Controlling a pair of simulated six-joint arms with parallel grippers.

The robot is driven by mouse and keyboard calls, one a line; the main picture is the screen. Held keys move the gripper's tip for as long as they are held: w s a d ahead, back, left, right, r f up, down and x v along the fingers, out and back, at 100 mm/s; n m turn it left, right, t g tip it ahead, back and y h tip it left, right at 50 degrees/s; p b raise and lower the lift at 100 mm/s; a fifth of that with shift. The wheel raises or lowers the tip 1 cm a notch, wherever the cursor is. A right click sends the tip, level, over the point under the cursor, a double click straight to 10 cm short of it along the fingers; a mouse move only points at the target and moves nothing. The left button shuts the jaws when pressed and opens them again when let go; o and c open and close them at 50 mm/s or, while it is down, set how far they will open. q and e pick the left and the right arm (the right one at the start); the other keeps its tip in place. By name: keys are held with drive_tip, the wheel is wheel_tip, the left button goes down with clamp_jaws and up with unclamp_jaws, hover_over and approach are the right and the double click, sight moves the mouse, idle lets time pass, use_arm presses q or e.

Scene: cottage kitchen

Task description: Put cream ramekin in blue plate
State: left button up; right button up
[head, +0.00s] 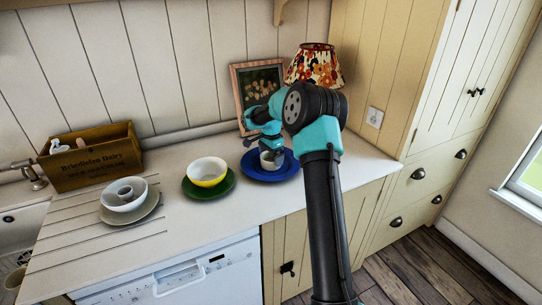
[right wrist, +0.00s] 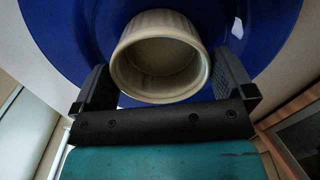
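The cream ramekin (head: 272,160) is over the blue plate (head: 287,175) at the back right of the counter. My right gripper (head: 265,150) reaches down at it. In the right wrist view, the ramekin (right wrist: 160,58) has its mouth toward the camera and sits between the two fingers of my right gripper (right wrist: 163,85), one on either side and close to its wall. I cannot tell whether they press on it. The blue plate (right wrist: 75,30) fills the background there. Whether the ramekin's base touches the plate is hidden. My left gripper is not in view.
Left of the blue plate, a yellow and white bowl (head: 207,171) sits on a green plate (head: 207,189). Farther left, white bowls (head: 124,194) sit on a plate near the sink. A wooden crate (head: 92,160), framed picture (head: 257,84) and lamp (head: 314,66) stand at the back.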

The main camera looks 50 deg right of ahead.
drive_tip(key=shift+r, duration=0.1)
wheel_tip(320, 180, up, 13)
drive_tip(key=shift+f, duration=0.2)
idle(0.9)
